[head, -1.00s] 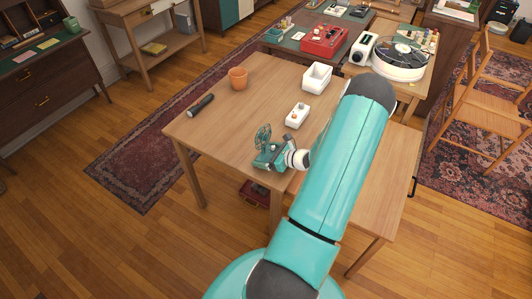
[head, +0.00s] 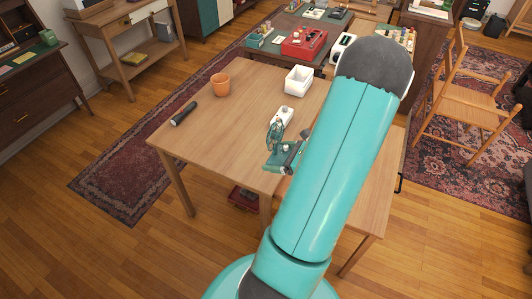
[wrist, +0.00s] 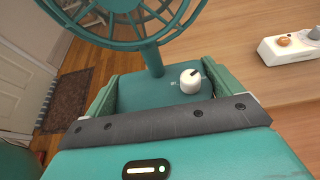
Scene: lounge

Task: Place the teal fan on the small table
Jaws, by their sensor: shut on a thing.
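The teal fan (head: 275,136) has a round caged head on a short stem and a flat base. In the head view it appears upright over the front right part of a wooden table (head: 222,140); contact with the top cannot be told. My gripper (head: 287,158) is shut on the fan's base, partly hidden by my arm. In the wrist view the teal fan (wrist: 150,58) stands between the fingers of my gripper (wrist: 162,90), with a white knob on its base. The top of its cage is cut off.
On the table are a black flashlight (head: 184,113), a terracotta pot (head: 220,85), a white bin (head: 298,81) and a white control box (head: 283,117) close behind the fan. Another wooden surface (head: 368,190) lies right, partly behind my arm. The table's front left is clear.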

